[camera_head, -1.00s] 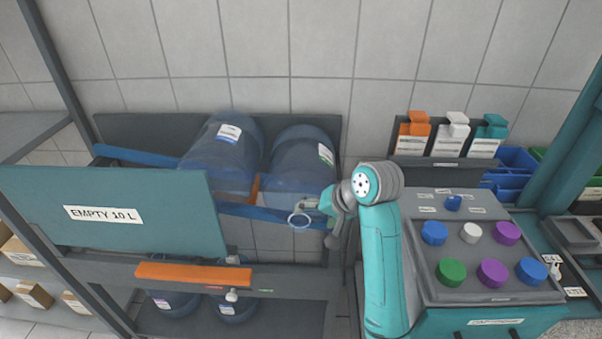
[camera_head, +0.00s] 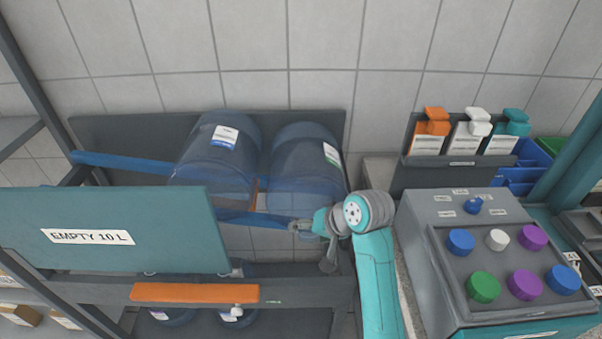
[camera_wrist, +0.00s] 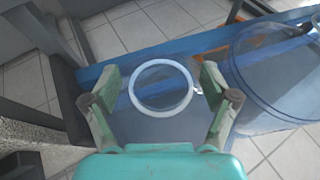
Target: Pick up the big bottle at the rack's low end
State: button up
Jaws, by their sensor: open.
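The big bottle (camera_head: 305,165) at the rack's low end is a see-through blue bottle lying on its side, with a pale label. My gripper (camera_head: 298,227) is just below its near end in the head view, by the blue rail (camera_head: 255,217). In the wrist view my gripper (camera_wrist: 160,80) is open, one finger on each side of a pale ring (camera_wrist: 162,114) that looks like a bottle's mouth. I see no contact between fingers and ring. A large clear bottle shape also shows at the right of the wrist view; which bottle it is, I cannot tell.
A second big bottle (camera_head: 218,155) lies close on the left. A teal panel reading "EMPTY 10 L" (camera_head: 115,238) stands in front left. More bottles (camera_head: 238,316) are on a lower shelf. A console with coloured knobs (camera_head: 520,318) stands close to my arm's right.

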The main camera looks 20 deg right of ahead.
grip_shut()
jog(key=shift+w+r, duration=0.1)
jog(key=shift+r, duration=0.05)
